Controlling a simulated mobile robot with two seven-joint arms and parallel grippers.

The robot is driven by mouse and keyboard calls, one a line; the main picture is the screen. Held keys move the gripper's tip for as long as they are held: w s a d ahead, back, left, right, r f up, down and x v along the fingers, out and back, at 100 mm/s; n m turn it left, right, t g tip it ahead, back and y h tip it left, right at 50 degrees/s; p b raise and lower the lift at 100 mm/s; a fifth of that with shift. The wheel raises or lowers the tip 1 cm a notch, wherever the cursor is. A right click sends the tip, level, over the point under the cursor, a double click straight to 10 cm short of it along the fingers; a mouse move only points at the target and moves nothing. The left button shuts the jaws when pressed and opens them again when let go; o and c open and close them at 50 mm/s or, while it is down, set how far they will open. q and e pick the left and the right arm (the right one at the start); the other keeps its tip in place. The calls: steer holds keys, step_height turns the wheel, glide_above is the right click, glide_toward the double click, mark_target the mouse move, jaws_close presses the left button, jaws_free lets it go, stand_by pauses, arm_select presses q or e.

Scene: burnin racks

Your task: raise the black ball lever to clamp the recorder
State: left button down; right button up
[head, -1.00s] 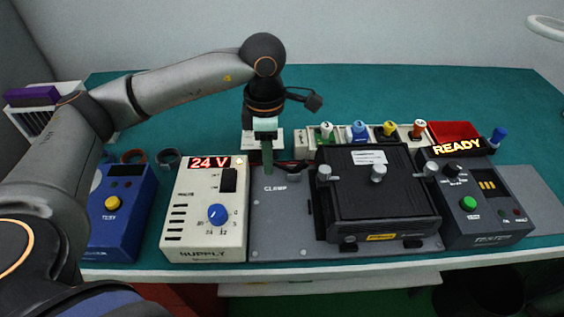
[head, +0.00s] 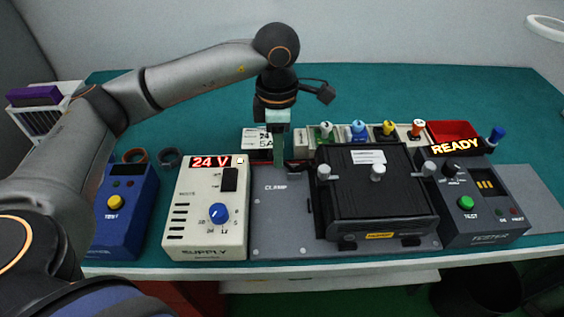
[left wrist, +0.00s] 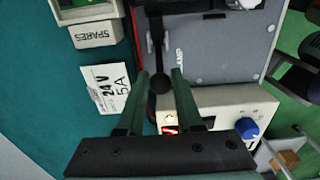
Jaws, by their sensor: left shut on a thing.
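The recorder (head: 385,205) is a black box lying on the grey clamp plate (head: 285,225) in the head view. My left gripper (head: 279,160) points down at the back left of the plate, beside the CLAMP label. In the left wrist view its green fingers (left wrist: 159,77) are shut around the black ball (left wrist: 158,84) at the end of the lever. The lever's dark arm (left wrist: 155,40) runs from the ball toward the plate's fittings. In the head view the fingers mostly hide the ball. My right gripper is not seen.
The cream supply (head: 205,225), showing 24 V, stands left of the plate, with a blue tester (head: 125,215) beyond. The grey tester (head: 485,215), showing READY, stands right. Small bins with coloured plugs (head: 358,130) and a 24 V 5A card (head: 256,139) are behind.

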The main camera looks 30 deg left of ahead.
mark_target(297, 169)
arm_select(q)
steer(key=shift+w+d+r, duration=0.35)
steer(key=shift+w+d, duration=0.1)
steer(key=shift+d, duration=0.3)
steer(key=shift+w+d, duration=0.1)
steer(key=shift+d, duration=0.1)
steer(key=shift+w+d, duration=0.25)
steer(key=shift+d, duration=0.15)
steer(key=shift+w+d, duration=0.25)
steer(key=shift+d, duration=0.15)
steer(key=c, duration=1.5)
jaws_free()
steer(key=shift+c, duration=0.2)
